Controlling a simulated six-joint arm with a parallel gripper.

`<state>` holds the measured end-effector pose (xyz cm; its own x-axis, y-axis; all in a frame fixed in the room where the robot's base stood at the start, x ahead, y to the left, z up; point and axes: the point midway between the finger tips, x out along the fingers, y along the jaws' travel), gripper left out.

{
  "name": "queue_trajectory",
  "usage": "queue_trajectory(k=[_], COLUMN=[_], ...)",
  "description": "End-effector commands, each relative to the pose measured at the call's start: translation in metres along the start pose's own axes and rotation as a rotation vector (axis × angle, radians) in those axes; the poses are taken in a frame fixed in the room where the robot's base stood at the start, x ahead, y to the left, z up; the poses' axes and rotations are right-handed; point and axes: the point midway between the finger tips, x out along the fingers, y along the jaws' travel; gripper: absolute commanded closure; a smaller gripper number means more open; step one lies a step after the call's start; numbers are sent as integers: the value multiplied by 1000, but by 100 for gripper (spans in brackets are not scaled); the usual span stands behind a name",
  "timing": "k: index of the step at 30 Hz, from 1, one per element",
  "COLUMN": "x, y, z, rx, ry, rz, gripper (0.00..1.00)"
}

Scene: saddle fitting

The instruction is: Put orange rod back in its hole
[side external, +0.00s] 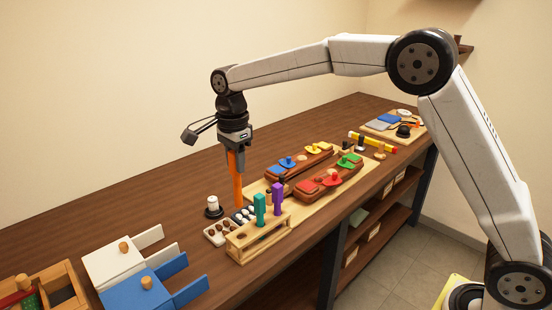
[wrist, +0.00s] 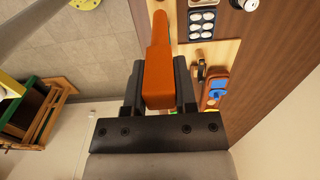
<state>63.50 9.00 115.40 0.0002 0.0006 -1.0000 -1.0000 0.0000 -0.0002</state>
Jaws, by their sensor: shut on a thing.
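My gripper (side external: 236,152) is shut on the orange rod (side external: 237,184). The rod hangs nearly upright below the jaws, above the table behind the wooden rack. In the wrist view the orange rod (wrist: 158,62) sits between the two dark fingers of my gripper (wrist: 158,80), its thinner end pointing away. The wooden rack (side external: 247,246) stands near the table's front edge, with a teal rod (side external: 260,209) and a purple rod (side external: 278,199) upright in it. The rod's lower end appears apart from the rack. The rack's empty hole is not clearly visible.
A tray (side external: 221,232) with dark and white pieces and a black-and-white knobbed object (side external: 213,206) stand left of the rack. A wooden board (side external: 300,206) with two coloured-knob blocks lies to the right. White and blue boxes (side external: 146,284) are at the front left.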

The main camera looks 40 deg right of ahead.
Motion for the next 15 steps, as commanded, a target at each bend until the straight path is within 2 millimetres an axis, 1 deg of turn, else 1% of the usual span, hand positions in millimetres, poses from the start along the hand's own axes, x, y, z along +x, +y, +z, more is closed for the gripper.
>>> queue_trajectory(k=[1, 3, 6, 10, 15], x=[13, 30, 48, 62, 68], y=[1, 1, 0, 0, 0], z=[0, 0, 0, 0, 0], rx=[0, 0, 0, 1, 1], ry=[1, 1, 0, 0, 0], rz=[5, 5, 3, 1, -1], gripper=[100, 100, 100, 100, 100])
